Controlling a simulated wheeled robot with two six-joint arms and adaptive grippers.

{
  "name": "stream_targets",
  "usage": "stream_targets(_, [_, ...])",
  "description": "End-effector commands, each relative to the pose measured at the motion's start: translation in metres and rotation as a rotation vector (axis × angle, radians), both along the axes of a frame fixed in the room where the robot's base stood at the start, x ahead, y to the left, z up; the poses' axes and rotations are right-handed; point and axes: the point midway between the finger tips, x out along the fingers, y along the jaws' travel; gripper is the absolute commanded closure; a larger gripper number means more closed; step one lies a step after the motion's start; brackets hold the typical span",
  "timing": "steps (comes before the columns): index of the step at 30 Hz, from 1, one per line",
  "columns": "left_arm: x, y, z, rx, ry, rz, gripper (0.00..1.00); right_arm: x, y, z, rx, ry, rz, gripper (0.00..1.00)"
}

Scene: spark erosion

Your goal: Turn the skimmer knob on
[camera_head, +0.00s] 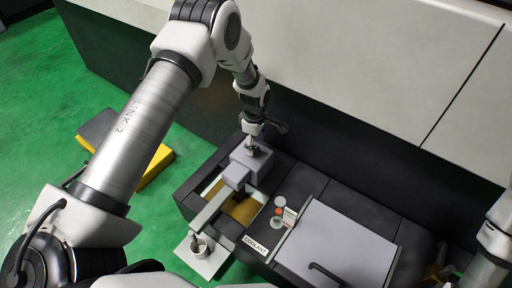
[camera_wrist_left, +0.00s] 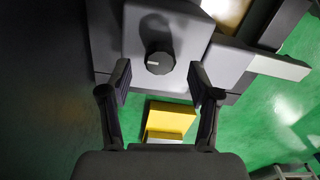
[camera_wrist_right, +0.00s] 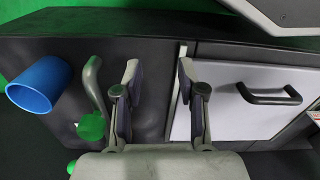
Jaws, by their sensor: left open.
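The skimmer knob (camera_wrist_left: 159,60) is round and black with a pale mark on its left side. It sits on the grey skimmer housing (camera_wrist_left: 135,35), which also shows in the head view (camera_head: 259,162). My left gripper (camera_wrist_left: 160,78) is open, its two fingertips on either side of the knob's lower edge and apart from it. In the head view the left gripper (camera_head: 252,147) is over the housing and hides the knob. My right gripper (camera_wrist_right: 157,70) is open and empty above a dark cabinet top.
A pale skimmer arm (camera_head: 212,208) leads over the golden liquid to a small cup (camera_head: 200,248). A grey lid (camera_head: 340,245) lies beside the COOLANT label. A blue cup (camera_wrist_right: 38,84) and green-knobbed pipe (camera_wrist_right: 92,126) stand near my right gripper. A yellow block (camera_wrist_left: 168,117) is on the floor.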

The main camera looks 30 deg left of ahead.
Motion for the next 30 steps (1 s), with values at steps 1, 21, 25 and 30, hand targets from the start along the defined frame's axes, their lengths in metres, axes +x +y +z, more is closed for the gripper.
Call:
stream_targets(1, [0.0,0.0,-0.012,0.0,0.001,0.0,0.38,0.0,0.0,-0.007,0.0,0.0,0.0,0.6])
stream_targets(21, [0.0,0.0,-0.024,0.001,0.0,-0.001,0.98,0.0,0.0,-0.009,0.0,-0.001,0.0,0.6])
stream_targets(25, [0.0,0.0,-0.024,0.001,0.0,-0.005,0.98,0.0,0.0,-0.008,0.0,-0.001,0.0,0.6])
stream_targets(30, [0.0,0.0,-0.023,0.0,0.001,-0.036,0.98,0.0,0.0,-0.004,0.0,-0.001,0.0,0.6])
